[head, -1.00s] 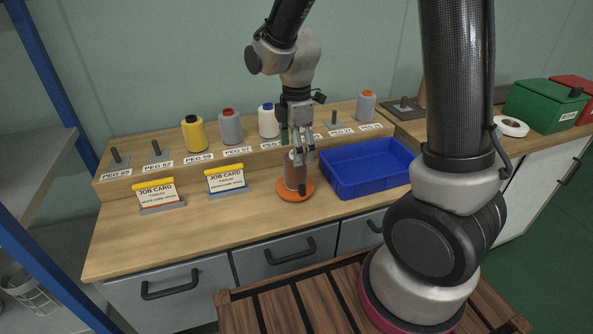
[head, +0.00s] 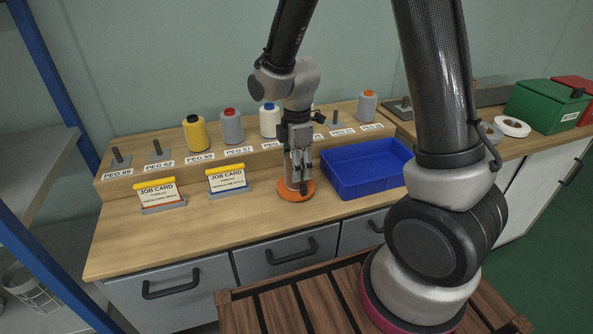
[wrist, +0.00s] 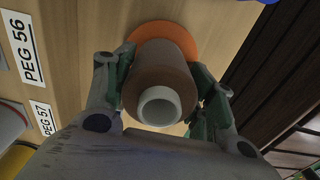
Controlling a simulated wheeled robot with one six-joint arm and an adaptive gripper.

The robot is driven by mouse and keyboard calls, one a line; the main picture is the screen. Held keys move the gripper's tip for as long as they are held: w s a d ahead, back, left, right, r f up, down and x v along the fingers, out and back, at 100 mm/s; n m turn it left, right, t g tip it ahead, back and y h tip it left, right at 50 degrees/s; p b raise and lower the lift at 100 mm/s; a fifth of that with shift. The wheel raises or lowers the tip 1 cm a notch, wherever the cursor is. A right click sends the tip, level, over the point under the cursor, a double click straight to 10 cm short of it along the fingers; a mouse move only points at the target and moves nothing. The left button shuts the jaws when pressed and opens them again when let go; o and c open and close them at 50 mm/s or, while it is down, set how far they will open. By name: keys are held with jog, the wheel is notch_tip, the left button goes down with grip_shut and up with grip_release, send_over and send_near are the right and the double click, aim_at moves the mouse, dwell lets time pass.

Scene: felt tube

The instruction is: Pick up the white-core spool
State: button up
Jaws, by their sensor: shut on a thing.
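A brown spool with a white core (wrist: 160,72) stands upright on an orange round base (wrist: 147,27) in the wrist view. The orange base also shows on the bench in the head view (head: 292,196), left of the blue tray. My gripper (head: 298,180) points down over the spool and is shut on its sides, one finger on each side. In the head view the fingers hide most of the spool. The open end of the white core faces the wrist camera.
The blue tray (head: 365,168) stands close on the right. Two job cards (head: 157,195) (head: 228,179) stand to the left. Behind, a raised shelf holds yellow (head: 195,134), grey (head: 232,128) and white (head: 269,121) spools and bare pegs. The bench front is clear.

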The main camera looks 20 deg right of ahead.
notch_tip(320, 180, up, 10)
dwell(0.6)
dwell(0.4)
